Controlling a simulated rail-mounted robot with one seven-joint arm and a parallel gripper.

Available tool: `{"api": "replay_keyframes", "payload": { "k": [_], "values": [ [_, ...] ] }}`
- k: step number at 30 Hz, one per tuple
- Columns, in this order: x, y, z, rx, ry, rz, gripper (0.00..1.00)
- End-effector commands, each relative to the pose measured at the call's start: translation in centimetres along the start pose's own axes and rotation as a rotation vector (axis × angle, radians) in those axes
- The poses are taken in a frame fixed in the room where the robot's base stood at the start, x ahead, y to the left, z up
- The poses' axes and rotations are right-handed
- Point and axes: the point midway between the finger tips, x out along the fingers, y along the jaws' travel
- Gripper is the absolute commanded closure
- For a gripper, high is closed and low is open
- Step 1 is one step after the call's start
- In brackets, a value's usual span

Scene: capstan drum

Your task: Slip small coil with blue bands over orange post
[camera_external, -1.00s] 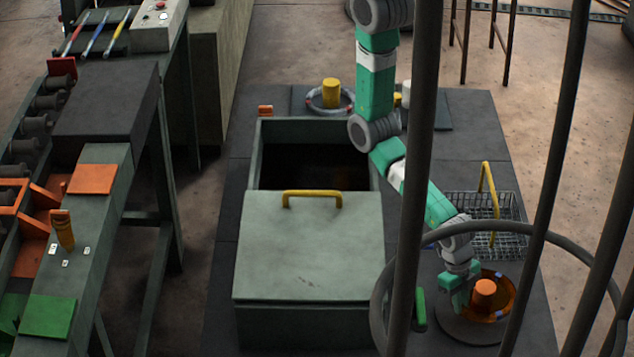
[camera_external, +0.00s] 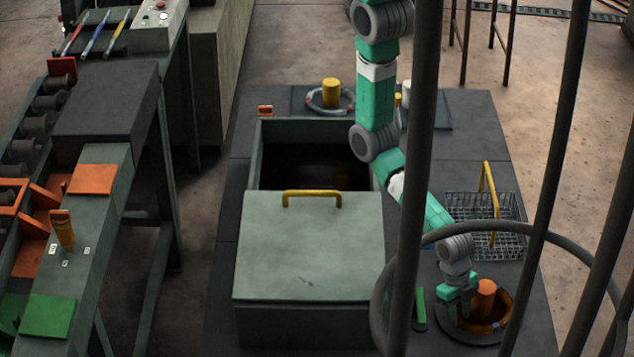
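The orange post (camera_external: 485,294) stands on a dark round base (camera_external: 470,337) at the lower right. The small coil, a brown-orange ring with a blue band (camera_external: 496,325), is around the post, with the post's top standing above it. My gripper (camera_external: 463,309) points down at the coil's left side, just left of the post, and appears shut on the coil's rim. The fingertips are small and partly merge with the coil. I cannot tell whether the coil's underside touches the base.
Cage bars (camera_external: 412,180) cross the view in front of the arm. A wire basket (camera_external: 515,210) with a yellow handle stands behind the post. A grey bin (camera_external: 310,245) is to the left. A yellow post (camera_external: 331,92) with a grey ring (camera_external: 315,105) stands at the back.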

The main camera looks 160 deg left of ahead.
Motion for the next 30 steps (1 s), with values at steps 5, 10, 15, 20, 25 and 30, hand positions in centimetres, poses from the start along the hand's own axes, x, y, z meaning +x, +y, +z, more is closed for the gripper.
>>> {"api": "replay_keyframes", "payload": {
  "k": [5,10,15,20,25,30],
  "values": [
    [0.0,0.0,0.1,0.000,-0.001,0.000,0.61],
    [-0.4,0.0,0.1,-0.001,-0.003,0.001,0.61],
    [-4.0,0.0,0.0,0.000,-0.002,0.001,0.61],
    [-6.8,0.0,0.0,0.000,-0.001,0.001,0.61],
    [-7.8,0.0,0.0,0.000,-0.001,0.001,0.61],
    [-7.8,0.0,0.1,0.000,-0.001,0.000,0.61]
  ]
}}
